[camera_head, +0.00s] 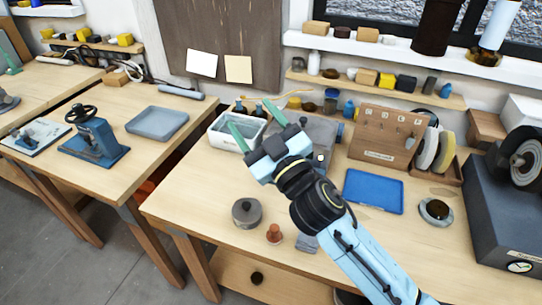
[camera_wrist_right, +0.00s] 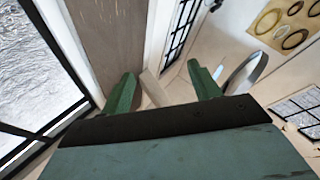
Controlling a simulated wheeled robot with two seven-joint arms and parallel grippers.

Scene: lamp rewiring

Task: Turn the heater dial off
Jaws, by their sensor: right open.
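My right gripper (camera_head: 257,124) is raised above the middle of the right workbench, its two green fingers spread apart and empty. It also shows in the wrist view (camera_wrist_right: 162,80), with nothing between the fingers. A round pale dial-like face (camera_head: 520,267) is on the front of a dark grey machine (camera_head: 490,205) at the right edge. I cannot tell for sure whether this is the heater dial, or read its setting. My right gripper is well to the left of it and apart from it. My left gripper is not in view.
A blue tray (camera_head: 374,191), a wooden board (camera_head: 384,135), a round grey pot (camera_head: 246,213) and a red-brown knob-shaped piece (camera_head: 274,234) stand on the right bench. A white bin (camera_head: 237,132) is behind the gripper. The bench's front left is mostly clear.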

